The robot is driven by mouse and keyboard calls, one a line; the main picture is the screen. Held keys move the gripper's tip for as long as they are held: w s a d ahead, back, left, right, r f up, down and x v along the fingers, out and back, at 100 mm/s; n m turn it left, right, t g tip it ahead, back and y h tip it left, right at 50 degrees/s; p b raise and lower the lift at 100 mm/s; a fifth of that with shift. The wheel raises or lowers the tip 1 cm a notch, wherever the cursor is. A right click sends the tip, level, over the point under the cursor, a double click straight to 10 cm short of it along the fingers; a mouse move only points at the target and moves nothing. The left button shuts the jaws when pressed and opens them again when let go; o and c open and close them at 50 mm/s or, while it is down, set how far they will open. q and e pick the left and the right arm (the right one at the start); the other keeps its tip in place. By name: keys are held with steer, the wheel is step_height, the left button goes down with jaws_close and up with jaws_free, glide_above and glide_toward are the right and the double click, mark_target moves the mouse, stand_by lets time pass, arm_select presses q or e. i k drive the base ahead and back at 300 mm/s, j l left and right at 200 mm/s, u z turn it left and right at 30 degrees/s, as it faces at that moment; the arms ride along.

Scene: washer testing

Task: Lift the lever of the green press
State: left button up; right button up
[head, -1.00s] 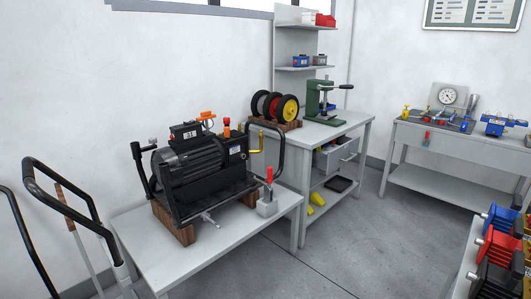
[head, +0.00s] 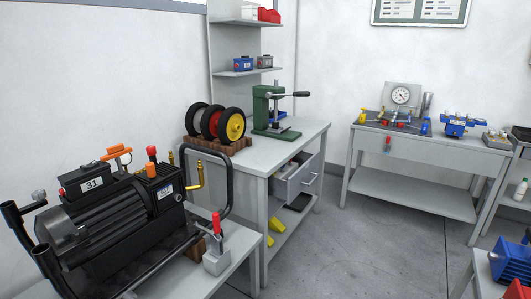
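The green press (head: 264,110) stands upright on the grey bench in the middle of the head view, near the bench's back right part. Its lever (head: 292,95) is a grey rod with a black grip, sticking out to the right from near the top and about level. Neither of my grippers shows in the head view.
Wheels in red, black and yellow (head: 222,122) sit on a wooden rack left of the press. A large black motor unit (head: 115,220) stands on the near left table, beside a red-handled clamp (head: 216,250). Open floor (head: 375,245) lies right of the press bench, whose drawer (head: 300,180) is partly open.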

mark_target(299, 94)
steer(key=i+l+z, duration=0.1)
steer(key=i+z, duration=0.35)
steer(key=i+j+z, duration=0.1)
steer(key=i+z, duration=0.35)
steer(key=i+u, duration=0.1)
steer(key=i, duration=0.6)
steer(key=i+l, duration=0.2)
steer(key=i, duration=0.45)
steer(key=i+u, duration=0.8)
steer(key=k+l, duration=0.05)
steer(key=k, duration=0.05)
